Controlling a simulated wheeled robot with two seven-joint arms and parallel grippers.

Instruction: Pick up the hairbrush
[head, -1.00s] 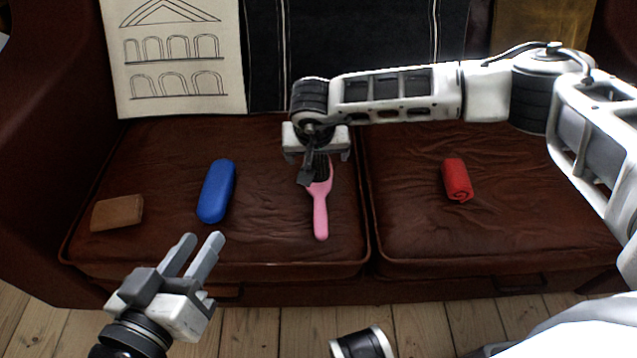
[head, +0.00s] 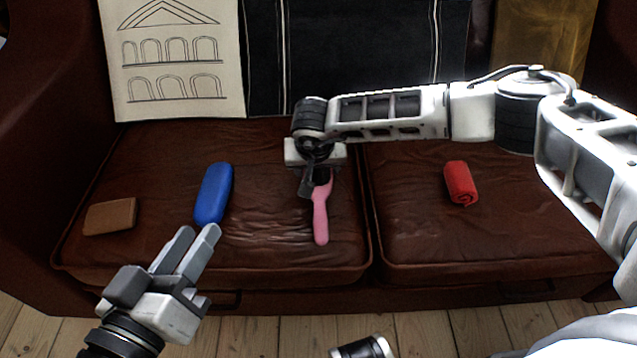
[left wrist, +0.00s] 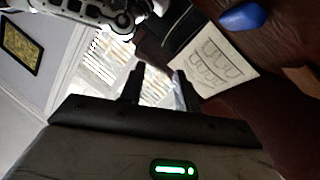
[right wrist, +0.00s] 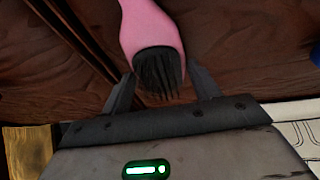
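The pink hairbrush (head: 320,215) lies on the sofa seat, its handle toward the front edge. Its dark bristle head lies under my right gripper and is partly hidden by it in the head view. My right gripper (head: 312,188) points down over the head end. In the right wrist view the hairbrush (right wrist: 148,30) has its dark bristles between the two spread fingers of my right gripper (right wrist: 160,88), with gaps at both sides. My left gripper (head: 195,245) is in front of the sofa, fingers apart and empty. It also shows empty in the left wrist view (left wrist: 157,88).
On the left cushion are a blue case (head: 213,194) and a brown wallet (head: 110,216). A rolled red cloth (head: 460,183) lies on the right cushion (head: 420,240). A drawing of arches (head: 175,60) hangs over the backrest. Seat space around the hairbrush is clear.

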